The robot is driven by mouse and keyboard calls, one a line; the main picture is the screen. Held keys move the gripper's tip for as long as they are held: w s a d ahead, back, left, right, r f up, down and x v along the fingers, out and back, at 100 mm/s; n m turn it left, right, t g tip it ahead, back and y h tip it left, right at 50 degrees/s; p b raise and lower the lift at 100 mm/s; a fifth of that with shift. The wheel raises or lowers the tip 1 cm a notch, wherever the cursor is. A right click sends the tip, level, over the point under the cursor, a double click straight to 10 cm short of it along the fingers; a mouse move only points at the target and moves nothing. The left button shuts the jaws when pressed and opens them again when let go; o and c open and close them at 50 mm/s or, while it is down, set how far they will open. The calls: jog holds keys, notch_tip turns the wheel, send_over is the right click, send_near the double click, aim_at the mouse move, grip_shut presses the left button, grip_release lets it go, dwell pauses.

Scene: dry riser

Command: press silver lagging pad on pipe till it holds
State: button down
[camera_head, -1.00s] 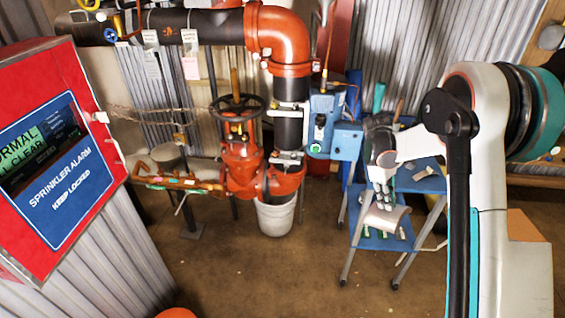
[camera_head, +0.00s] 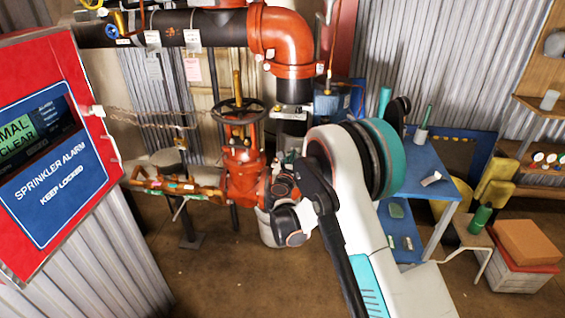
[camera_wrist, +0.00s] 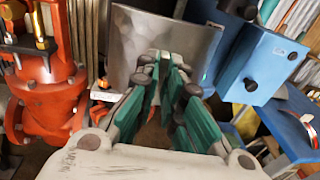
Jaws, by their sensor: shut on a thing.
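The silver lagging pad (camera_wrist: 165,42) is a curved grey metal sheet at the top of the wrist view. My gripper (camera_wrist: 163,68), with teal-lined fingers, is shut on its lower edge. In the head view my arm hides the pad and most of the gripper, beside the red valve. The black vertical pipe (camera_head: 294,91) runs down below the red elbow, its lower part largely behind my arm. The pad hides what lies behind it in the wrist view, so I cannot tell whether it touches the pipe.
The red valve (camera_head: 243,165) stands left of my gripper, and also shows in the wrist view (camera_wrist: 47,95). A blue box (camera_wrist: 262,62) is close on the right. A blue trolley (camera_head: 425,180) stands right of my arm. The sprinkler alarm cabinet (camera_head: 92,125) is at far left.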

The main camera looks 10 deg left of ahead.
aim_at(287, 152)
jog(key=shift+w+a+f+n+t+y, duration=0.15)
jog(key=shift+a+y, duration=0.1)
jog(key=shift+a, duration=0.25)
jog(key=shift+s+a+f+n+t+y, duration=0.1)
jog(key=shift+a+f+n+t+y, duration=0.1)
jog(key=shift+a, duration=0.35)
jog(key=shift+w+a+f+n+t+y, duration=0.15)
jog(key=shift+a+y, duration=0.1)
jog(key=shift+a, duration=0.25)
jog(key=shift+s, duration=0.1)
jog(key=shift+b, duration=0.35)
jog(key=w+b, duration=0.1)
jog(key=w, duration=1)
jog(key=shift+d+b, duration=0.2)
jog(key=shift+b, duration=0.1)
jog(key=shift+w, duration=0.5)
dwell(0.9)
jog(key=c, duration=1.7)
grip_release()
jog(key=shift+o, duration=0.2)
